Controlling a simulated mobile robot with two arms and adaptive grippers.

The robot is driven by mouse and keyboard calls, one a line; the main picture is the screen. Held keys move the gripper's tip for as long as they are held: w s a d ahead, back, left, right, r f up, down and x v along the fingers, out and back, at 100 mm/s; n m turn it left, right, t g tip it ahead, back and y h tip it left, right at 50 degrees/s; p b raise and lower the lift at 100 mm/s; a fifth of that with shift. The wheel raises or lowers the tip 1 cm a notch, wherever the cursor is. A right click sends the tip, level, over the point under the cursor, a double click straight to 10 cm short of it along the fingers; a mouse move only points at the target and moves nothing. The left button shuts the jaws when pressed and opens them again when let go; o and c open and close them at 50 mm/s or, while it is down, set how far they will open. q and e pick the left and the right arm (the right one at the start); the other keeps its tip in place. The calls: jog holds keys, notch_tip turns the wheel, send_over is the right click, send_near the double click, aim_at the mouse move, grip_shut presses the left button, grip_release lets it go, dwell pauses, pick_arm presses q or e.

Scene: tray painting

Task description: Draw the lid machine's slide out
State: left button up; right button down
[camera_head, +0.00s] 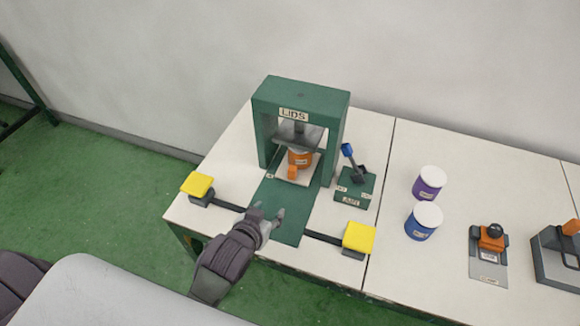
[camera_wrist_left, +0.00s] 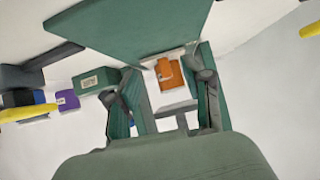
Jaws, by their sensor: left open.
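The green lid machine (camera_head: 300,95), labelled LIDS, stands at the back of the left table. Its slide (camera_head: 283,178), a pale plate, sits low in the machine's opening with an orange block (camera_head: 292,173) at its front. An orange tin (camera_head: 300,157) with a label stands on the slide under the press head. My left gripper (camera_head: 268,212) is open and empty over the green base plate (camera_head: 284,222), in front of the slide and apart from it. In the left wrist view the orange block (camera_wrist_left: 166,75) shows between the open fingers (camera_wrist_left: 158,90). My right gripper is out of view.
Yellow pads (camera_head: 197,184) and (camera_head: 359,236) flank the base plate on dark bars. A green lever box with a blue-tipped lever (camera_head: 348,150) stands right of the machine. Purple (camera_head: 430,184) and blue (camera_head: 423,223) tins and grey fixtures (camera_head: 489,265) are farther right.

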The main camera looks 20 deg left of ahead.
aim_at(291, 171)
pick_arm(q)
jog(key=w, duration=0.5)
jog(key=w+f+t, duration=0.1)
jog(key=w, duration=0.5)
jog(key=w+d+f+t, duration=0.1)
jog(key=w, duration=0.4)
jog(key=shift+w+f, duration=0.2)
jog(key=shift+w, duration=0.15)
jog(key=shift+c, duration=0.3)
grip_shut()
